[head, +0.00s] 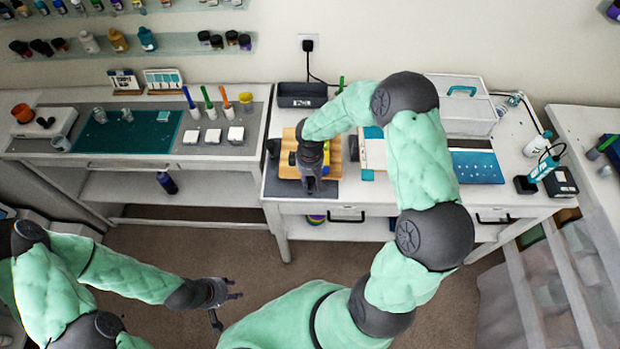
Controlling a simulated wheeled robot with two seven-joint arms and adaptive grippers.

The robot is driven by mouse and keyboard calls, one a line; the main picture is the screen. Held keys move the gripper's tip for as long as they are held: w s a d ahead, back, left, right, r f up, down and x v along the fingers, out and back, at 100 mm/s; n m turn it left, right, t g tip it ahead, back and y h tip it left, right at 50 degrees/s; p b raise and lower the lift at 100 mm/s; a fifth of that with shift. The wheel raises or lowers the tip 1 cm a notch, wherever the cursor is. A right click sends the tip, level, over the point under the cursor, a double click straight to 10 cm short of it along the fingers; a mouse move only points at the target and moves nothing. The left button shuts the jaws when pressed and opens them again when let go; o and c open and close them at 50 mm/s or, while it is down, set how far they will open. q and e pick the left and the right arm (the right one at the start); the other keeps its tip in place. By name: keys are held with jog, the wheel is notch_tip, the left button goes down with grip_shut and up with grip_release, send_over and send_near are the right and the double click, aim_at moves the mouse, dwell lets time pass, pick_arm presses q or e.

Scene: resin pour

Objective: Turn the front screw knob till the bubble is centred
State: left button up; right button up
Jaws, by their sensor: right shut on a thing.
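A wooden levelling board (337,152) lies on a dark mat (278,187) near the front left of the right-hand table. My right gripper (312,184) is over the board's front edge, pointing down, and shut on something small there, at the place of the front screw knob. The gripper and wrist cover the knob. The bubble cannot be made out; my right arm hides much of the board. My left gripper (226,304) is open and empty, low over the floor in front of the tables.
A black box (302,95) stands behind the board. A blue speckled panel (477,168) and a white case (458,108) are to the right. The left table holds a teal cutting mat (127,138) and several white blocks. Floor between the tables and me is clear.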

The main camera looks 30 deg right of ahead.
aim_at(310, 179)
jog(key=o, duration=1.2)
jog(key=shift+c, duration=0.2)
notch_tip(310, 179, up, 12)
